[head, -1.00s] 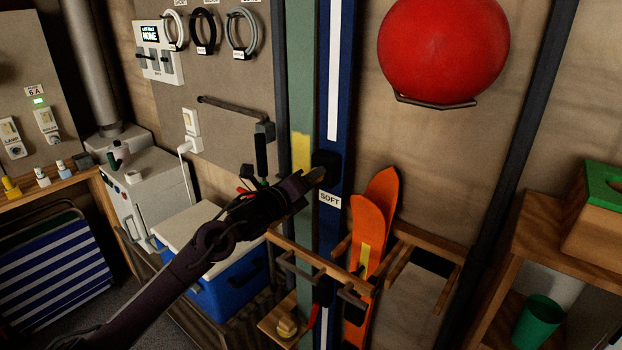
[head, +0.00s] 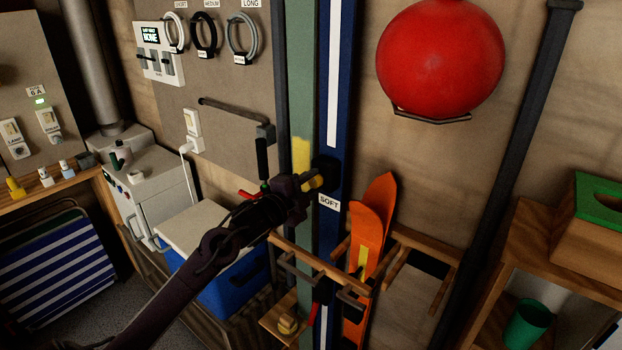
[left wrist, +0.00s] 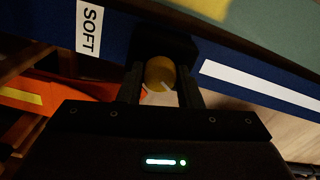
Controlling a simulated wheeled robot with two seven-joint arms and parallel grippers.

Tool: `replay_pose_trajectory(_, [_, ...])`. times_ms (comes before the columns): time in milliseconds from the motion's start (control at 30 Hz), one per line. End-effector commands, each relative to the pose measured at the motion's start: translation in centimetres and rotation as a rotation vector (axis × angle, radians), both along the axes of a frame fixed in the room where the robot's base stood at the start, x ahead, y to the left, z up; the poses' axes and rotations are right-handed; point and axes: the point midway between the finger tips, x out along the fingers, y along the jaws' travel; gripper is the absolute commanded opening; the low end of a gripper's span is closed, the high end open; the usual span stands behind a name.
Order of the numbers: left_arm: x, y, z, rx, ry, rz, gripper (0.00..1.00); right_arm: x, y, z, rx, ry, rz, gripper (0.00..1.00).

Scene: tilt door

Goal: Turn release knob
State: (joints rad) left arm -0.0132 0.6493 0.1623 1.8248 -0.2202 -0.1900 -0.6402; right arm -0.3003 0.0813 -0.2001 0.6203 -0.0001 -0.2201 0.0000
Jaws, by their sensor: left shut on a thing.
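The release knob (left wrist: 160,73) is a round brass-yellow knob on a black block (left wrist: 163,42). The block sits on a tall blue board with a white stripe (head: 336,120), just above a "SOFT" label (head: 329,203). In the head view the knob (head: 317,182) is partly covered by my left gripper (head: 311,184). In the left wrist view the two dark fingers of my left gripper (left wrist: 161,85) stand on either side of the knob, shut on it. The knob's far side is hidden. My right gripper is not in view.
A green board (head: 302,100) stands beside the blue one. Below are a wooden rack (head: 305,254) and orange skis (head: 370,220). A red ball (head: 440,60) rests on a bracket at upper right. A blue cooler (head: 225,285) stands below my left arm.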

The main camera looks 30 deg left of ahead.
Motion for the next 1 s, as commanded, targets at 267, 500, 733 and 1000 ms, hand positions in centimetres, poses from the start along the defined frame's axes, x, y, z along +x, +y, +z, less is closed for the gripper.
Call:
replay_pose_trajectory(267, [0.0,0.0,0.2,-0.254,0.022,0.001,0.09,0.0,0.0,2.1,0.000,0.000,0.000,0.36])
replay_pose_trajectory(500, [0.0,0.0,0.1,-0.425,0.035,0.000,0.09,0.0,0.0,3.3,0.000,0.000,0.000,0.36])
replay_pose_trajectory(733, [0.0,0.0,0.0,-0.525,0.044,0.001,0.09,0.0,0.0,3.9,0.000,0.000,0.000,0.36])
replay_pose_trajectory(1000, [0.0,0.0,-0.1,-0.570,0.047,0.000,0.09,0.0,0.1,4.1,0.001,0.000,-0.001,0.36])
